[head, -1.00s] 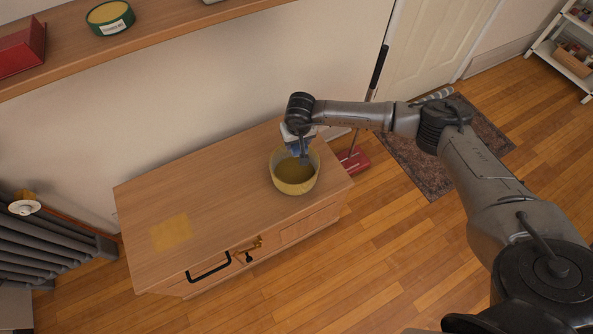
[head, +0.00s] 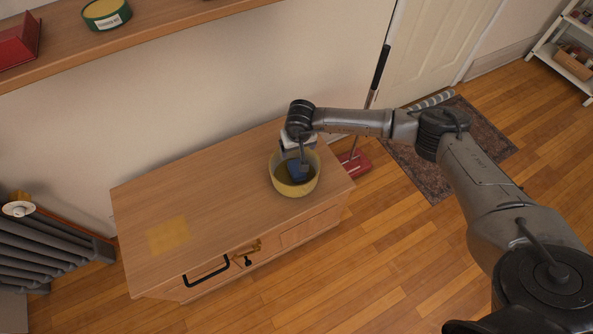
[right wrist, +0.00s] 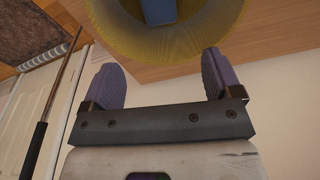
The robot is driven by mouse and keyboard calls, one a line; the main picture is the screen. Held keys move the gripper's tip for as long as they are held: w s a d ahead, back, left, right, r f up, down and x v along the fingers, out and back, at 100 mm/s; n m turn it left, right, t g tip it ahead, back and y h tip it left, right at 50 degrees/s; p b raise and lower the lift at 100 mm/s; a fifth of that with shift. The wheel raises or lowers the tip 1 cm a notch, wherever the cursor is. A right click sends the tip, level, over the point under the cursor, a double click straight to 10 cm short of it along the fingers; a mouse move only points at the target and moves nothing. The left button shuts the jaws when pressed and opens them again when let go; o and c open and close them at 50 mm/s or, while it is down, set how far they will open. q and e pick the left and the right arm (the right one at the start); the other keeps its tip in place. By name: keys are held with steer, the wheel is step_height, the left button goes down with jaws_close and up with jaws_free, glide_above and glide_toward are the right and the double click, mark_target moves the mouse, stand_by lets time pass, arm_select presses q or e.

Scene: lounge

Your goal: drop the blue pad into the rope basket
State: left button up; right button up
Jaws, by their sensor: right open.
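The rope basket (head: 294,188) is a round yellow bowl-like basket standing upright near the right end of the wooden cabinet top. It also shows at the top of the right wrist view (right wrist: 205,50). The blue pad (head: 297,170) is within the basket's rim, and it shows in the right wrist view (right wrist: 158,10) apart from the fingers. My right gripper (head: 302,158) is at the basket's back edge. In the right wrist view its two purple-grey finger pads (right wrist: 164,78) are wide apart with nothing between them. My left gripper is not in view.
The cabinet top (head: 215,185) is mostly bare, with a flat yellow square (head: 168,235) at its left. A shelf (head: 150,30) with a green round tin (head: 106,15) and a red box (head: 18,42) is above. A radiator (head: 45,245) stands at left.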

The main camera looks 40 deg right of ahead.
step_height(320, 180, up, 14)
steer(key=s+p, duration=0.2)
steer(key=p, duration=0.3)
steer(key=shift+a+f, duration=0.15)
steer(key=shift+a, duration=0.25)
stand_by(0.3)
